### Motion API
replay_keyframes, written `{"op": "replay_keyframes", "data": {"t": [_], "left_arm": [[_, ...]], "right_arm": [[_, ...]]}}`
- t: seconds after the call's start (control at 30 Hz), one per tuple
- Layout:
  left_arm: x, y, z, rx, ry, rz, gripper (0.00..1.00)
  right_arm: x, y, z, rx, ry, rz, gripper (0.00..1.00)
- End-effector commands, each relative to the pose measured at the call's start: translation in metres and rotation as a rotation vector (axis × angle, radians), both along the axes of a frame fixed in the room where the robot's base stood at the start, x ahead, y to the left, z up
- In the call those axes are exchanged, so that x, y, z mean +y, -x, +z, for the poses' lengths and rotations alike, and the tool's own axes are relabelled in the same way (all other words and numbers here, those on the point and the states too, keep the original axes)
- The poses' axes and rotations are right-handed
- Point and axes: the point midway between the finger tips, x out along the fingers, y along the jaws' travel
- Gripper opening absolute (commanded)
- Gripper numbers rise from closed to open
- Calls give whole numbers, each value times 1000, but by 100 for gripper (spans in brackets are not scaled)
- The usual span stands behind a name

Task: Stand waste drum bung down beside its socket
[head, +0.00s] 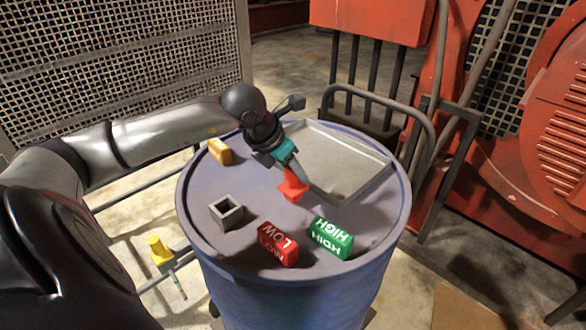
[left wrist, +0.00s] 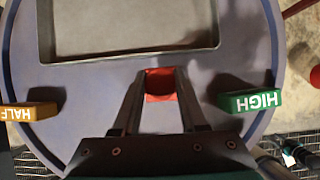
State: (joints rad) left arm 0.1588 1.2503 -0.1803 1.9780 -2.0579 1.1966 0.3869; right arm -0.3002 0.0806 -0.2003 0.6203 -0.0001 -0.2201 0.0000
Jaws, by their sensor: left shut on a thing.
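The red bung (head: 292,188) is in my left gripper (head: 287,168), above the drum top near the tray's front left corner. In the left wrist view the red bung (left wrist: 160,85) shows between the two fingertips (left wrist: 160,92). I cannot tell whether its lower end touches the drum top. A grey square open socket (head: 227,212) stands on the drum top, to the left of and nearer than the bung, apart from it. The socket looks empty. My right gripper is not in view.
The blue drum (head: 295,262) carries a grey tray (head: 345,195) at the back, a yellow HALF block (head: 220,151), a red LOW block (head: 278,245) and a green HIGH block (head: 331,238). Bare drum top lies between socket and bung. Red machinery (head: 545,130) stands at right.

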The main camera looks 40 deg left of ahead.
Motion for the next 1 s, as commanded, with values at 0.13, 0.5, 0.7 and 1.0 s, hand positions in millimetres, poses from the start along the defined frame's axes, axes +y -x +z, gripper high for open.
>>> {"op": "replay_keyframes", "data": {"t": [0.13,0.5,0.7,1.0], "left_arm": [[0,0,-3,-1,0,0,0],[0,0,-3,0,0,0,77],[0,0,-3,1,0,0,77],[3,9,12,1,-5,1,77]], "right_arm": [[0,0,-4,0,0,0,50],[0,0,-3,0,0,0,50],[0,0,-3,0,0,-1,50],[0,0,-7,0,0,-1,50]]}}
